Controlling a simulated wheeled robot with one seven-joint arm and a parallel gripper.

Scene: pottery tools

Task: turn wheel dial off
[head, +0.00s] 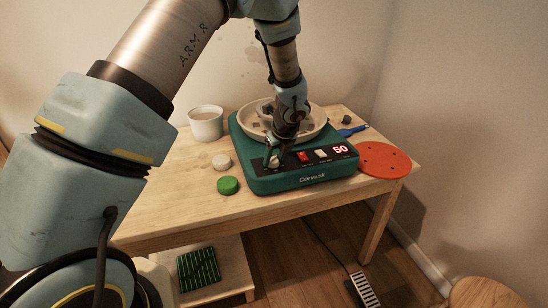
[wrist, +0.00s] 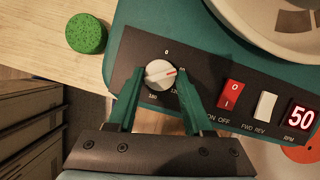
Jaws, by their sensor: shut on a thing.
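The pottery wheel (head: 262,183) is a teal box with a cream basin (head: 313,128) on top, standing on a wooden table. The speed display (wrist: 300,117) reads 50 in red. My gripper (wrist: 160,82) has its two teal fingers on either side of the dial, closed on it. In the head view my gripper (head: 272,158) is at the front left of the wheel's panel, hiding most of the dial.
A red ON/OFF switch (wrist: 230,95) and a white FWD/REV switch (wrist: 265,107) sit right of the dial. A green sponge (head: 228,185), a pale round piece (head: 221,161) and a white cup (head: 206,123) stand left. A red disc (head: 384,160) lies right.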

